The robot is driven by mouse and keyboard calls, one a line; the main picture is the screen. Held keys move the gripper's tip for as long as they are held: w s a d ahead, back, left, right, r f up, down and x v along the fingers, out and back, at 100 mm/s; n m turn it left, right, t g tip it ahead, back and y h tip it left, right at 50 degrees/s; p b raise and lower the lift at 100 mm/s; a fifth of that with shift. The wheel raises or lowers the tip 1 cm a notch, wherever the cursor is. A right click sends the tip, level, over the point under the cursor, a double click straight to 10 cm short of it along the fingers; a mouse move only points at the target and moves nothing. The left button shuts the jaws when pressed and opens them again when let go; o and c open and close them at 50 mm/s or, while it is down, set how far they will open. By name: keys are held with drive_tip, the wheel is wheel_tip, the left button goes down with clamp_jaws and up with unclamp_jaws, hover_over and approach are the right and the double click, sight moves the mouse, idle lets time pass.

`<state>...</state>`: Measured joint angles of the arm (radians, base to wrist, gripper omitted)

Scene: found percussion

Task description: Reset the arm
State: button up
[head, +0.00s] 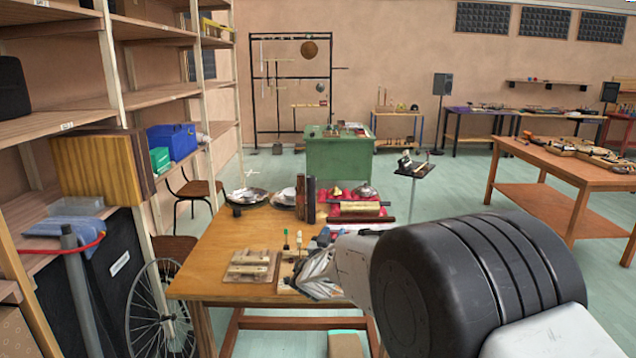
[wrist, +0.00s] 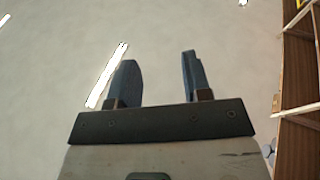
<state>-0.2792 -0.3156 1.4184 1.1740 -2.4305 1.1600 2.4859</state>
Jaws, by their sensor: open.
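My gripper (wrist: 159,62) shows in the wrist view with its two dark fingers apart and nothing between them. It faces a plain pale grey surface with a bright white strip (wrist: 108,76), which looks like the ceiling and a lamp. In the head view my arm reaches in from the lower right, its large black joint in front. Its far end is over the right part of the wooden table (head: 215,253); the fingers are hard to make out there, and the arm hides the table's right side.
On the table are a board with wooden bars (head: 250,267), metal bowls (head: 246,196), a dark upright block (head: 306,199) and a red cloth with a roller (head: 356,209). Wooden shelves (head: 118,100) stand close on the left. A green cabinet (head: 338,156) stands behind; another table (head: 562,165) is at right.

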drive_tip(key=s+d+r+m+g+h, duration=0.1)
drive_tip(key=s+d+r+g+h, duration=0.1)
drive_tip(key=s+d+r+g, duration=0.3)
drive_tip(key=s+d+r+m+g+h, duration=0.1)
drive_tip(key=s+d+r+g+h, duration=0.2)
drive_tip(key=d, duration=0.4)
drive_tip(key=s+d+r+g+y, duration=0.1)
drive_tip(key=s+d+r+g, duration=0.2)
drive_tip(key=s, duration=0.5)
drive_tip(key=s+d+r+g+y, duration=0.1)
drive_tip(key=s+d+r+g, duration=0.15)
drive_tip(key=s+d, duration=0.35)
drive_tip(key=s+a+f+n+g+y, duration=0.1)
drive_tip(key=s+a+y, duration=0.1)
drive_tip(key=s, duration=0.9)
drive_tip(key=s+a+f+n+g+y, duration=0.1)
drive_tip(key=s+y, duration=0.4)
drive_tip(key=s, duration=0.6)
drive_tip(key=s+a+f+n+g+y, duration=0.1)
drive_tip(key=s+a+n+y, duration=0.2)
drive_tip(key=s, duration=0.9)
drive_tip(key=shift+a+y, duration=0.5)
drive_tip(key=shift+a, duration=0.05)
